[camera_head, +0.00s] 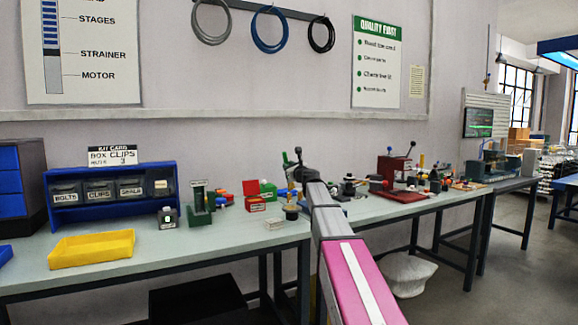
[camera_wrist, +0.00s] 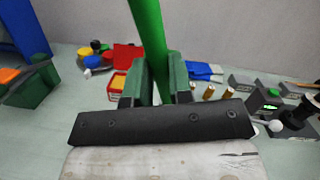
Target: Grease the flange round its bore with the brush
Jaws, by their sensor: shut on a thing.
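My gripper (camera_wrist: 162,88) is shut on a green rod, which looks like the handle of the brush (camera_wrist: 149,30). The rod runs up out of the wrist view between the two dark green fingers. Its bristle end is out of that view. In the head view my gripper (camera_head: 299,168) is at the end of my arm above the bench, and it is small and partly hidden there. I cannot pick out the flange or its bore for certain. A black round part on a stand (camera_wrist: 300,118) is at the right of the wrist view, apart from my gripper.
The bench (camera_head: 200,248) carries a yellow tray (camera_head: 92,250), a blue bin rack (camera_head: 112,196), a green fixture (camera_head: 199,205) and a red box (camera_head: 255,205). Brass cylinders (camera_wrist: 209,92) stand just beyond my gripper. The front of the bench is mostly clear.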

